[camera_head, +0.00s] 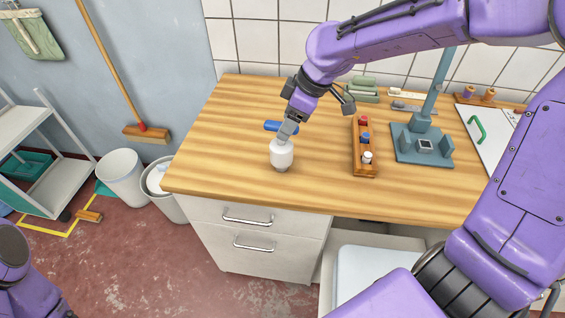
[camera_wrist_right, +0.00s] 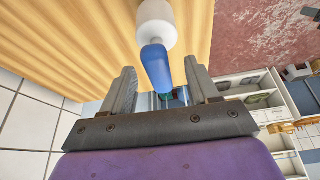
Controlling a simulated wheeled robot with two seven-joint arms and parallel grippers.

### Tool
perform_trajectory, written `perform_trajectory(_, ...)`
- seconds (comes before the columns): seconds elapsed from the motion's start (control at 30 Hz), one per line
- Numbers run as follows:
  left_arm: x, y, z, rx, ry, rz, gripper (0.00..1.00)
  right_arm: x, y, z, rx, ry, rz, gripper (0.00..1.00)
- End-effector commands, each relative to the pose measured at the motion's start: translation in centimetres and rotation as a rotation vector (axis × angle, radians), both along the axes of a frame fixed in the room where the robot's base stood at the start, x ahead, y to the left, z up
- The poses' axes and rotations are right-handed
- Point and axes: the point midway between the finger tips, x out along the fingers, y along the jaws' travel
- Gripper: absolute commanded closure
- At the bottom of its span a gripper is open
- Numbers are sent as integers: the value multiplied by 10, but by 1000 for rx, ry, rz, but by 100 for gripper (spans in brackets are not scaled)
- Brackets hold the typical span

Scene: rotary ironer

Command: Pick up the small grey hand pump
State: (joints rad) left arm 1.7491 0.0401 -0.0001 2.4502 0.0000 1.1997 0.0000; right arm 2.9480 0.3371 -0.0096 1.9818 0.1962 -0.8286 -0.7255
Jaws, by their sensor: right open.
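The small hand pump has a pale grey-white body (camera_head: 281,154) and a blue handle (camera_head: 273,125). It stands near the front left of the wooden worktop. My right gripper (camera_head: 287,133) reaches down over it and hides part of its top. In the right wrist view the gripper (camera_wrist_right: 161,76) is open, with one finger on each side of the blue handle (camera_wrist_right: 155,66). Gaps show on both sides of the handle, and the white body (camera_wrist_right: 156,22) lies beyond the fingertips. My left gripper is out of view; only part of that arm shows at the lower left.
A wooden rack (camera_head: 364,146) with several small capped items stands right of the pump. Further right is a blue-grey stand (camera_head: 422,146). White bins (camera_head: 122,176) stand on the floor left of the worktop. The worktop left of the pump is clear.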

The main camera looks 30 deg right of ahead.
Motion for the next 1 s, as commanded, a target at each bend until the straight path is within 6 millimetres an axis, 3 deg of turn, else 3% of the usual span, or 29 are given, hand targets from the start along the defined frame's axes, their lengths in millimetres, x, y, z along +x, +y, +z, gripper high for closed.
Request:
perform_trajectory(0.23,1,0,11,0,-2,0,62,10,15,-36,4,7,0,40)
perform_trajectory(0.47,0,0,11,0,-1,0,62,12,17,-40,4,3,3,40)
perform_trajectory(0.57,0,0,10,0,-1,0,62,12,17,-40,4,3,3,66)
perform_trajectory(0.67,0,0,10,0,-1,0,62,12,17,-40,3,4,3,99)
perform_trajectory(1.0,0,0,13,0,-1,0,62,12,17,-38,3,4,3,100)
